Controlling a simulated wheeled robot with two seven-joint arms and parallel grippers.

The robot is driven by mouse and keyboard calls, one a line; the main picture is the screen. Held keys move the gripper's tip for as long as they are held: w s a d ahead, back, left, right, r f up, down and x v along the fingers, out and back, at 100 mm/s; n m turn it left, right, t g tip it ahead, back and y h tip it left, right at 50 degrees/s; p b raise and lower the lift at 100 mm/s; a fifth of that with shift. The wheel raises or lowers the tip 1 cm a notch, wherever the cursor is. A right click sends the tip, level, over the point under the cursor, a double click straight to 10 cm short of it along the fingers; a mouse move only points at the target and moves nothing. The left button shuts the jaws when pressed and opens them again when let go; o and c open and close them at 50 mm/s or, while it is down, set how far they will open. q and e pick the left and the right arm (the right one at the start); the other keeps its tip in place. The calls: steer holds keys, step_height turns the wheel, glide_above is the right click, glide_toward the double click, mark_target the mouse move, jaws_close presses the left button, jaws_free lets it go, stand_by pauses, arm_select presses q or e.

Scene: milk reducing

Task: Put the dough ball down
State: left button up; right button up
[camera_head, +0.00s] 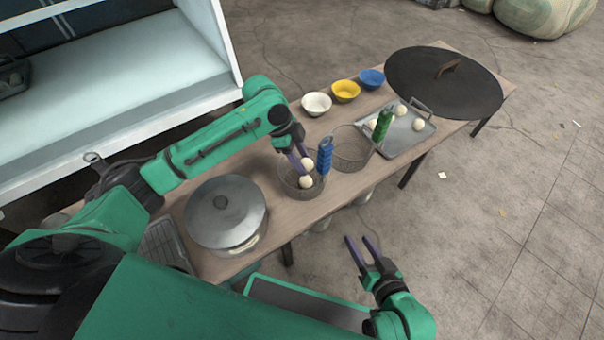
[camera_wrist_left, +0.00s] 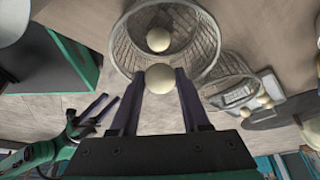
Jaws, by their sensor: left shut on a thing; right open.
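My left gripper (camera_head: 304,165) reaches down into the wire basket with the blue handle (camera_head: 324,156). It is shut on a pale dough ball (camera_head: 307,164). The held ball also shows between the fingertips in the left wrist view (camera_wrist_left: 159,78). A second dough ball (camera_head: 305,182) lies inside this basket and shows beyond the held ball in the left wrist view (camera_wrist_left: 158,39). I cannot tell whether the two balls touch. My right gripper (camera_head: 362,247) is open and empty, in front of the table.
A wire basket with a green handle (camera_head: 383,122) stands to the right. Beyond it is a metal tray (camera_head: 408,142) with several dough balls. A lidded pot (camera_head: 226,212) stands at left. Three bowls line the back, including a white bowl (camera_head: 316,103). A black round lid (camera_head: 443,82) is at far right.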

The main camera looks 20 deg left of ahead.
mark_target(307, 178)
arm_select(q)
step_height(307, 178, down, 5)
steer(key=shift+r+b, duration=0.15)
steer(key=shift+b, duration=0.75)
steer(key=shift+r, duration=0.1)
arm_select(e)
steer(key=shift+a+f+t, duration=0.15)
steer(key=shift+f+t, duration=0.25)
steer(key=shift+f, duration=0.55)
arm_select(q)
steer(key=o, duration=0.9)
steer(key=shift+f, duration=0.25)
steer(key=shift+r, duration=0.1)
